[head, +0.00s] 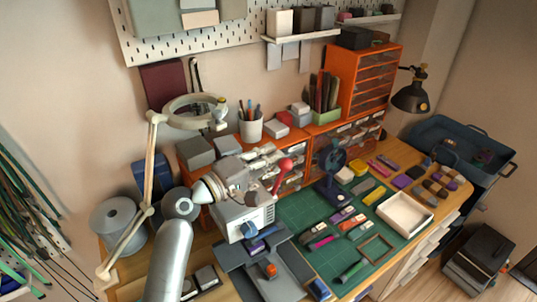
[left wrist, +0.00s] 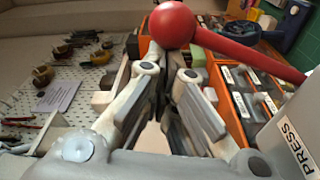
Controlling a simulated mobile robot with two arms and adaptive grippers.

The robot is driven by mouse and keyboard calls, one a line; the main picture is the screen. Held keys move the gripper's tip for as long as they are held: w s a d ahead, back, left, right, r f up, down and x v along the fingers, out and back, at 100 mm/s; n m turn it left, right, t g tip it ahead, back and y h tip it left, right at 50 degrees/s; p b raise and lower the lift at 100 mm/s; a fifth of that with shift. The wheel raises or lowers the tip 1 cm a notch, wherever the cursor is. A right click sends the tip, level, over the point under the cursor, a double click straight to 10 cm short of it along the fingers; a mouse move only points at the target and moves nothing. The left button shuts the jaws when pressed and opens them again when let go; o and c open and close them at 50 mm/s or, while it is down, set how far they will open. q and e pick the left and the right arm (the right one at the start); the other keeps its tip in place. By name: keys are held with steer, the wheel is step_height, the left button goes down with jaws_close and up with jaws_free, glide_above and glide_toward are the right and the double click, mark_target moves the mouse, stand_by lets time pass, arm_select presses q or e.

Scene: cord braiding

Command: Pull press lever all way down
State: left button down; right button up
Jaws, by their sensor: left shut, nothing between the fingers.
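The press (head: 246,219) is a pale grey box on the bench, and its "PRESS" label shows in the left wrist view (left wrist: 296,148). Its lever has a red ball knob (head: 286,164) on a red rod and is raised, with the knob above the box. In the left wrist view the knob (left wrist: 172,24) is just beyond my fingertips, and the rod (left wrist: 250,58) slopes down right. My left gripper (head: 272,157) is shut and empty beside the knob. I cannot tell whether it touches the knob. My right gripper is not in view.
A green cutting mat (head: 300,207) with several small items and a white tray (head: 404,213) lies right of the press. Orange drawers (head: 362,80) stand behind. A magnifier lamp (head: 193,112) and a grey spool (head: 120,222) are at left.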

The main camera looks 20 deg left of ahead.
arm_select(q)
steer(key=s+d+f+m+h+b, duration=0.1)
steer(key=s+d+f+m+b, duration=0.3)
steer(key=d+f+m+b, duration=0.2)
steer(key=s+d+f+m+h+b, duration=0.1)
steer(key=s+d+f+m+b, duration=0.4)
steer(key=f+m+b, duration=0.2)
steer(key=shift+s+d+f+m+g+h, duration=0.25)
steer(key=shift+d+f+m+g+h, duration=0.15)
steer(key=shift+f+m, duration=1.3)
steer(key=shift+r+m, duration=0.3)
steer(key=shift+r, duration=0.05)
step_height(320, 180, up, 8)
steer(key=w+p, duration=0.1)
steer(key=p, duration=0.4)
steer(key=s+a+f+t+b, duration=0.1)
steer(key=s+a+b, duration=0.2)
steer(key=s+a, duration=0.3)
steer(key=shift+s+a+f+h, duration=0.3)
steer(key=shift+s+f, duration=0.05)
steer(key=shift+s, duration=0.65)
